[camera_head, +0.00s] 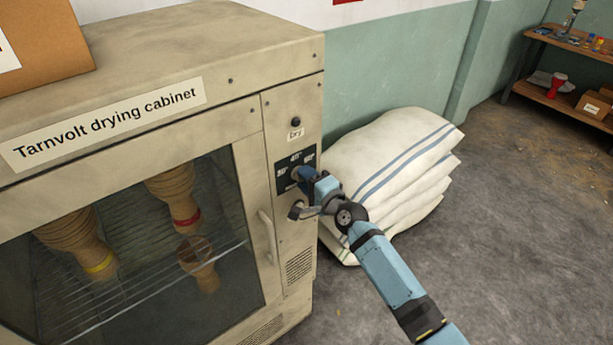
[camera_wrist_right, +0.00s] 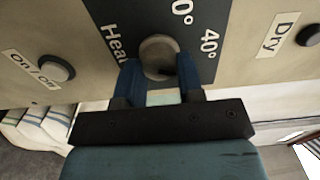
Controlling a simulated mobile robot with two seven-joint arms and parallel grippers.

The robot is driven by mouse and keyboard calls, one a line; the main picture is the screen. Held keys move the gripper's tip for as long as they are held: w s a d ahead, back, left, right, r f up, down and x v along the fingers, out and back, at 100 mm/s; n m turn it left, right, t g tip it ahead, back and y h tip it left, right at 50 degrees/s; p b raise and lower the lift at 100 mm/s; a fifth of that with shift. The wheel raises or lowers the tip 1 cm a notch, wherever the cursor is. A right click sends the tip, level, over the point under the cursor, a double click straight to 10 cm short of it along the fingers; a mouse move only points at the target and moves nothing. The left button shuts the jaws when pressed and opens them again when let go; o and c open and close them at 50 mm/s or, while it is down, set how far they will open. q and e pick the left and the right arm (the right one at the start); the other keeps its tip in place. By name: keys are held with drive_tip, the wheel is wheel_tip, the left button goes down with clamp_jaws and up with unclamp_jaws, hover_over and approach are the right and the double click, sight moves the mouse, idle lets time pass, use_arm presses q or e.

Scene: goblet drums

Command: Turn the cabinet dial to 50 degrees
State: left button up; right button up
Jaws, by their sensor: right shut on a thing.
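The Tarnvolt drying cabinet (camera_head: 225,55) fills the left of the head view. Its dial sits on a dark scale plate (camera_head: 282,180) on the right-hand control column, mostly hidden by my gripper there. In the right wrist view the round grey dial (camera_wrist_right: 160,56) lies between the blue fingers, beside the print "40°" and "Heat". My right gripper (camera_head: 302,180) is shut on the dial; its fingers also show in the wrist view (camera_wrist_right: 160,75). The dial's exact setting cannot be read. My left gripper is not in view.
A Dry button (camera_head: 295,122) is above the scale plate; an On/Off button (camera_wrist_right: 56,68) shows in the wrist view. The glass door's handle (camera_head: 266,236) is left of my gripper. Stacked white sacks (camera_head: 400,165) stand right of the cabinet. Open floor lies further right.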

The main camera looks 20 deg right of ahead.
drive_tip(key=shift+m+p, duration=0.65)
drive_tip(key=shift+m, duration=2.35)
drive_tip(key=o, duration=0.9)
drive_tip(key=shift+f, duration=0.1)
